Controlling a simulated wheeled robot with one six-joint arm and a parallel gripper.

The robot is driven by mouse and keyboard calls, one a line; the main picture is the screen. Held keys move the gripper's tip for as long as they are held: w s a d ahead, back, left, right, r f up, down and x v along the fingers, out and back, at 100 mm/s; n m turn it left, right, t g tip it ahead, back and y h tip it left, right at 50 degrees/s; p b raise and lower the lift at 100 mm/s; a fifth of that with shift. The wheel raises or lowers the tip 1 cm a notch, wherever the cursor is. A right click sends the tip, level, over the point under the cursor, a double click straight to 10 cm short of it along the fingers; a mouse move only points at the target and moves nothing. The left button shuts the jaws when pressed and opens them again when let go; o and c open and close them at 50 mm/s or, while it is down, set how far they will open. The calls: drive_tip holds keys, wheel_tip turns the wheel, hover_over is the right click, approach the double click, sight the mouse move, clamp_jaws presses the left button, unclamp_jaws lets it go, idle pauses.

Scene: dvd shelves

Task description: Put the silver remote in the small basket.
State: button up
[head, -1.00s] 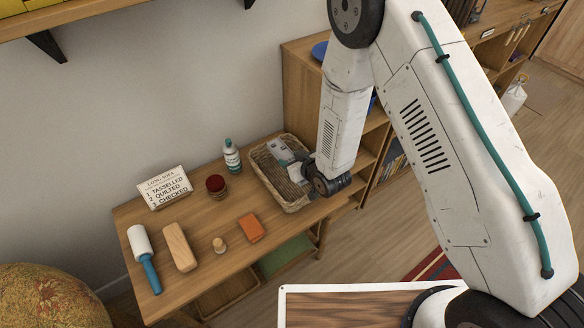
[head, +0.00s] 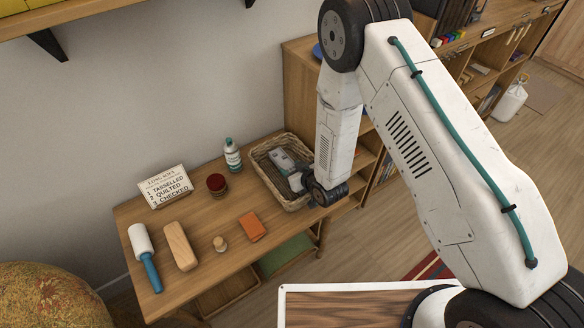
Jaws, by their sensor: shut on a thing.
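The small wicker basket (head: 297,206) stands at the right end of the wooden table. My gripper (head: 292,174) reaches from the right over its rim and is down at the basket's opening. It is shut on a grey piece that looks like the silver remote (head: 281,159), which lies tilted within the basket's outline. The fingertips are small and partly hidden, and I cannot tell whether the remote touches the basket floor.
On the table are a lettered sign (head: 164,187), a dark red jar (head: 216,184), a green-capped bottle (head: 232,155), a lint roller (head: 144,256), a wooden block (head: 180,246), a small wooden knob (head: 220,244) and an orange item (head: 251,227). Shelves (head: 300,90) stand behind the basket.

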drive_tip(key=o, duration=1)
drive_tip(key=shift+r, duration=0.1)
